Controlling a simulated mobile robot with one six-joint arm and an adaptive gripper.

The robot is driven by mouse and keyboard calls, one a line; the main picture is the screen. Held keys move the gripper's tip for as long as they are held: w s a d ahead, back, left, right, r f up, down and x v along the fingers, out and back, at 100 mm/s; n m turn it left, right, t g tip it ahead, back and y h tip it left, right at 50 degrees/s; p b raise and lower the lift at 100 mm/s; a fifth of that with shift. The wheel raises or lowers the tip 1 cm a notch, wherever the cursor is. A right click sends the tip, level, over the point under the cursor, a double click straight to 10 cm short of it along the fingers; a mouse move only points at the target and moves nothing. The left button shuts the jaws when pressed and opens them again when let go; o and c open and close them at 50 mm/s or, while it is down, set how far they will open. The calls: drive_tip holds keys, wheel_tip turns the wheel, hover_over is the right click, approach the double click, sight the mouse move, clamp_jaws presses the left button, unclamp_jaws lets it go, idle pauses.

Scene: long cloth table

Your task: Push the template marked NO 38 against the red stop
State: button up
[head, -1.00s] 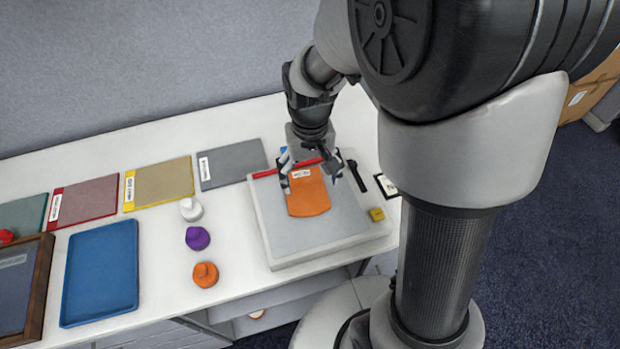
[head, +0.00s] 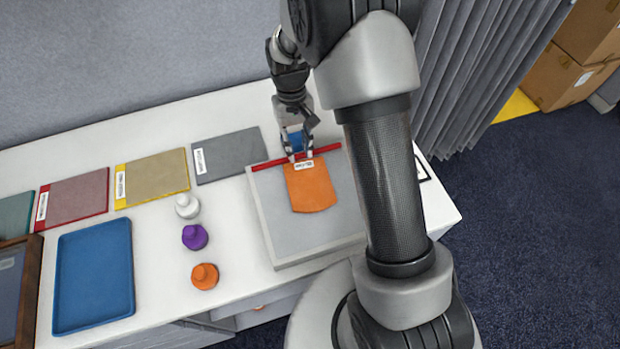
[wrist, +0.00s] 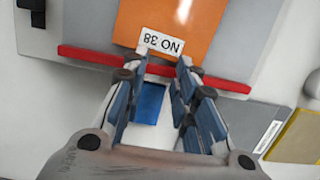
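The orange template (head: 311,188) lies on the grey board (head: 265,205), its white label end by the red stop (head: 262,165) along the board's far edge. The label (wrist: 160,43) reads NO 38, upside down in the wrist view. The template's edge is very close to the stop (wrist: 90,56); the fingers partly cover this line, so I cannot tell whether they touch. My gripper (head: 299,157) is above the stop at the label end. In the wrist view its fingers (wrist: 156,72) are apart with nothing held between them.
A blue object (wrist: 150,102) lies beyond the stop. Grey (head: 228,156), yellow (head: 155,178) and red-edged (head: 78,196) panels lie to the left. White (head: 187,206), purple (head: 194,237) and orange (head: 204,276) knobbed pieces stand between the board and a blue tray (head: 60,275).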

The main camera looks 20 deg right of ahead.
sight(311, 186)
drive_tip(key=s+b, duration=0.2)
drive_tip(key=s, duration=0.8)
drive_tip(key=shift+s, duration=0.25)
clamp_jaws()
drive_tip(key=shift+f+b, duration=0.75)
drive_tip(key=shift+f, duration=0.05)
drive_tip(key=shift+s, duration=0.15)
drive_tip(key=shift+w+p, duration=0.4)
drive_tip(key=shift+w, duration=0.25)
